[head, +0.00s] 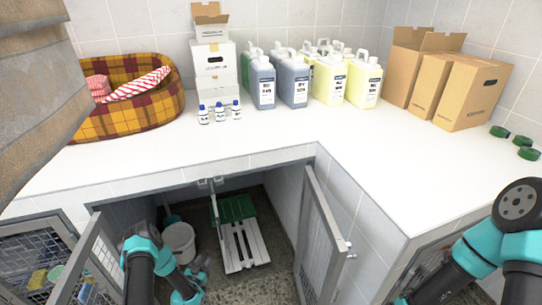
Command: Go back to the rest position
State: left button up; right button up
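My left arm comes up from the bottom edge in front of the open kennel. My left gripper (197,272) is a small dark shape at its end, low in the kennel opening beside the white bucket; it is too small and dark to tell whether it is open or shut. I see nothing clearly held in it. My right arm, teal and black, is at the lower right corner, by the counter's front edge. Its gripper is out of the picture.
A mesh door (92,262) stands open at left, another door (322,232) at right. Inside are a white bucket (180,241) and a white-and-green slatted board (240,240). On the white counter (270,140) stand a plaid pet bed (125,118), jugs (262,82), small bottles and boxes.

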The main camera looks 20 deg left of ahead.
pick_arm(q)
jog(key=d+r+g+h, duration=0.2)
jog(key=d+r+g, duration=0.15)
jog(key=d, duration=0.35)
jog(key=d+r+g+h, duration=0.1)
jog(key=d+r+g, duration=0.1)
jog(key=d+g, duration=0.3)
jog(key=s+d+r+g, duration=0.4)
jog(key=s+d+r, duration=0.2)
jog(key=s, duration=0.3)
jog(key=s+d+r+n+g+h, duration=0.1)
jog(key=s+d+r+g, duration=0.3)
jog(key=s+d+r, duration=0.2)
jog(key=s+d, duration=0.2)
jog(key=s, duration=0.1)
jog(key=shift+s+d+h, duration=0.15)
jog(key=shift+s+h, duration=0.15)
jog(key=shift+g, duration=0.25)
